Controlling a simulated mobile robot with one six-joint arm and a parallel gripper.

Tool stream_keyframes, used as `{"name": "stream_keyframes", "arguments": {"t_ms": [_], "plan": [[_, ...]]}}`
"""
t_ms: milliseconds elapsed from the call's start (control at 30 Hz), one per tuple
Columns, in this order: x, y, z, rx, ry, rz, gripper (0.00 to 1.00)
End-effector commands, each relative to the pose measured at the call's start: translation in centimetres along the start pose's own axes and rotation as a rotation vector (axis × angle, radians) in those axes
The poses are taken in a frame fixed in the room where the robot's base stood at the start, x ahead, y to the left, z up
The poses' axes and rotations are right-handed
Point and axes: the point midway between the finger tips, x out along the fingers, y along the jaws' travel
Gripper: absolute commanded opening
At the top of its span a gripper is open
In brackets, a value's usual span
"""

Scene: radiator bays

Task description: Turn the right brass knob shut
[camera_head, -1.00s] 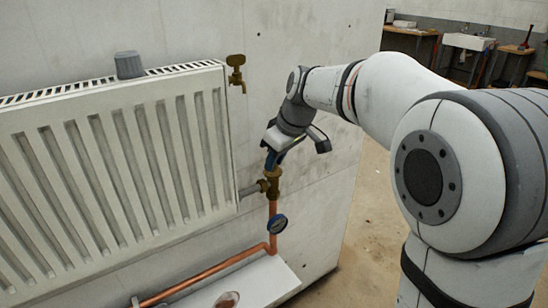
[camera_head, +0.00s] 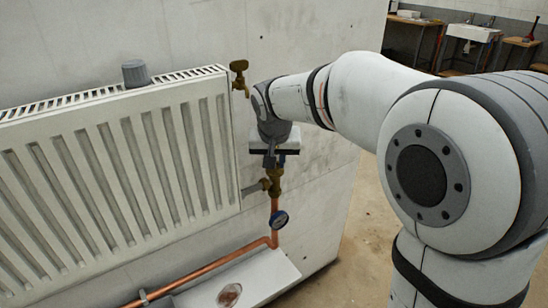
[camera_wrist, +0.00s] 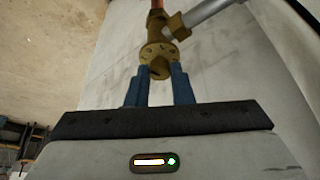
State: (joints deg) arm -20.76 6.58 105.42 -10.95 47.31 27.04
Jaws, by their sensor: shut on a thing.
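The right brass knob (camera_wrist: 160,70) sits on top of a brass valve at the radiator's lower right corner. In the wrist view it is between the two blue fingertips of my gripper (camera_wrist: 160,85), which is shut on it. In the head view my gripper (camera_head: 272,162) comes down on the valve from above and hides most of the knob. The brass valve body (camera_head: 273,183) shows below the fingers, joined to a copper pipe (camera_head: 274,208) and a grey stub into the radiator.
The white radiator (camera_head: 120,165) fills the left, with a grey cap (camera_head: 135,73) on top. A brass tap (camera_head: 239,78) is on the wall above the valve. A white ledge (camera_head: 262,278) lies beneath. Open floor is at right.

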Motion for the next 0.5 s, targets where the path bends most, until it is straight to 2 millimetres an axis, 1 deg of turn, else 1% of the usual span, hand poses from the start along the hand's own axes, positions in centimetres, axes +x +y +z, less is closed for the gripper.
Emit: {"name": "stream_keyframes", "arguments": {"t_ms": [33, 200, 500], "plan": [[0.23, -0.05, 0.36, 0.027, -0.012, 0.015, 0.00], [0.25, -0.10, 0.34, 0.109, -0.011, 0.049, 0.00], [0.25, -0.13, 0.34, 0.177, -0.011, 0.077, 0.00]]}}
